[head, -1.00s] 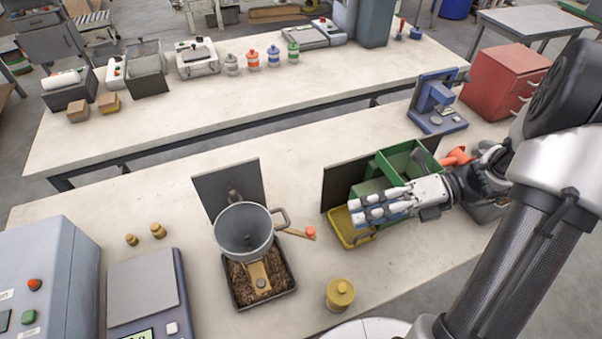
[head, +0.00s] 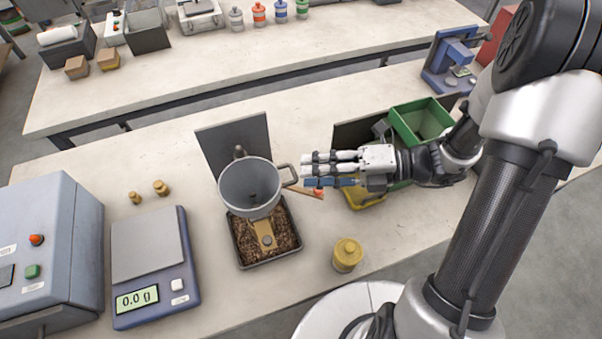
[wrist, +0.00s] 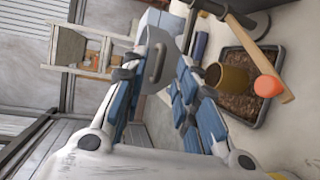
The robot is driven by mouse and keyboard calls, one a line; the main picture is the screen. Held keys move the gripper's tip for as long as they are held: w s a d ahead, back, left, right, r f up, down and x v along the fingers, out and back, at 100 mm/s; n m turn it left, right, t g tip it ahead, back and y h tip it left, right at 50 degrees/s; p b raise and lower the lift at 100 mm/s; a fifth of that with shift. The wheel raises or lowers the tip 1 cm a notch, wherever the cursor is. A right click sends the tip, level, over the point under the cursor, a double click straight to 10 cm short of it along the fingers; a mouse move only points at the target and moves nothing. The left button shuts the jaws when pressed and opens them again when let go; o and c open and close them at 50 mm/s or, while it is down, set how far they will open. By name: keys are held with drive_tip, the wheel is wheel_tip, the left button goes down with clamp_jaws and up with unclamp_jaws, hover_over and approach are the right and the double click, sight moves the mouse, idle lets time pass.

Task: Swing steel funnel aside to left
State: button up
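The steel funnel (head: 248,187) is a grey pot-like bowl with a side loop handle (head: 290,175) on its right in the head view. It sits above a dark tray of brown pellets (head: 240,245), with a brass-coloured piece (head: 263,234) below its front. My gripper (head: 306,171) is just right of the handle, pointing left, with its fingers apart. In the wrist view the grey handle (wrist: 157,62) shows between the spread fingers; whether they touch it I cannot tell. Nothing is gripped.
A dark upright plate (head: 232,145) stands behind the funnel. A wooden tool with an orange end (wrist: 268,86) lies beside the tray. A scale (head: 150,265) is at left. Green and yellow bins (head: 422,120) lie near my wrist.

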drive_tip(key=shift+b+x, duration=0.3)
drive_tip(key=shift+x, duration=1.35)
clamp_jaws()
